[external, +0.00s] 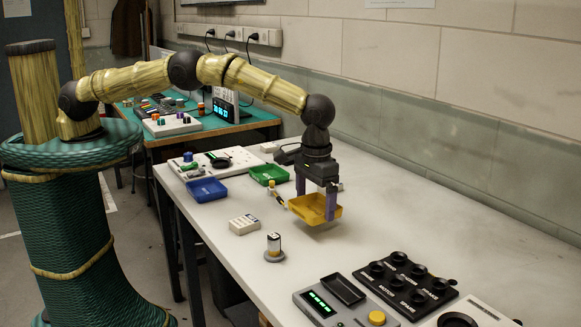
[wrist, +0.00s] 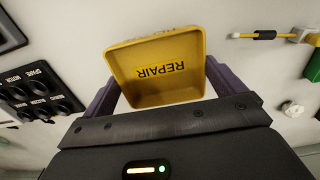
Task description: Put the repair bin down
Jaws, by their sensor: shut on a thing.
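The repair bin is a shallow yellow tray (external: 312,208) with the word REPAIR on its floor, and it is empty. In the wrist view the bin (wrist: 158,88) fills the upper middle, its lettering upside down. My gripper (external: 318,203) is shut on the bin, with one purple finger at each side. In the external view the bin appears a little above the white bench (external: 215,240), with a faint shadow below it. The bin's underside is hidden.
A blue bin (external: 207,190) and a green bin (external: 269,174) stand to the left. A yellow-black tool (external: 277,195), a small white block (external: 243,225) and a battery-like cylinder (external: 274,244) are nearby. Black knob panels (external: 405,284) stand at the front right. Bare bench lies between.

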